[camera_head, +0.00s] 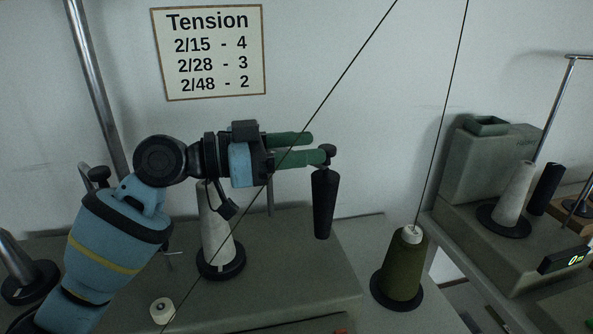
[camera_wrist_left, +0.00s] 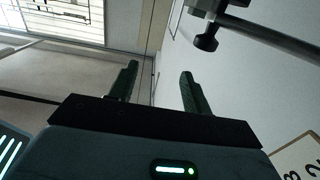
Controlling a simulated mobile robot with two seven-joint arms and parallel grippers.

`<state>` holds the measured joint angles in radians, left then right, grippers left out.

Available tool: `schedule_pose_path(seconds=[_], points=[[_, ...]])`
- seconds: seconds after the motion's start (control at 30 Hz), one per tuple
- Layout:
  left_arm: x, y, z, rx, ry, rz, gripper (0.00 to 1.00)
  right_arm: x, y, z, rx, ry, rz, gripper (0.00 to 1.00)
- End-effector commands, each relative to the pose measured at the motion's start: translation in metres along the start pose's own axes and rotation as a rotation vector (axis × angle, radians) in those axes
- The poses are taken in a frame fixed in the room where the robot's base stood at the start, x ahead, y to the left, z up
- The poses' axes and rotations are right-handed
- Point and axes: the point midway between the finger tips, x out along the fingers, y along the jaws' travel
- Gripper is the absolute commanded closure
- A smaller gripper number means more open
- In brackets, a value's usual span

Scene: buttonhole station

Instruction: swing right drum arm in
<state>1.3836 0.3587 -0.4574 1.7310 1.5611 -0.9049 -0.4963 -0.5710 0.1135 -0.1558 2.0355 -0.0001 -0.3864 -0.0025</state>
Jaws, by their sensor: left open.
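My left gripper (camera_head: 312,148) reaches in from the left in the head view, its two green fingers pointing right and apart with nothing between them. A black tapered handle (camera_head: 323,203) hangs below a dark knob (camera_head: 327,152) right at the fingertips; whether they touch I cannot tell. In the left wrist view the open fingers (camera_wrist_left: 157,75) show a clear gap. A black knob (camera_wrist_left: 205,43) on a grey bar (camera_wrist_left: 265,37) shows there at the upper right, outside the gap. I cannot tell for sure which part is the right drum arm. My right gripper is out of view.
A white cone (camera_head: 217,240) stands below my left gripper, and an olive cone (camera_head: 404,265) stands to the right. Dark threads cross in front of the wall. A tension sign (camera_head: 208,52) hangs above. A grey machine (camera_head: 490,165) stands at the right with more cones.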

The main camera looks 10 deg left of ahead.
Motion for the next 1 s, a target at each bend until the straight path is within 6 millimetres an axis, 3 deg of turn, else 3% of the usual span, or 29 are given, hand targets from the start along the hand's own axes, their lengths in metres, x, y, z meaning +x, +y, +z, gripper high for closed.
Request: schedule_pose_path(seconds=[0.6, 0.8, 1.0], points=[[-0.029, 0.107, -0.013, 0.003, 0.000, 0.000, 0.51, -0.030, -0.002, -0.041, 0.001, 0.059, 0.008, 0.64], [-0.033, 0.122, -0.013, 0.001, 0.001, -0.001, 0.51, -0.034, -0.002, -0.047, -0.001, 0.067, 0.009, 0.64], [-0.033, 0.124, -0.011, -0.001, 0.000, -0.001, 0.51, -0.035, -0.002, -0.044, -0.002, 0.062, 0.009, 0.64]])
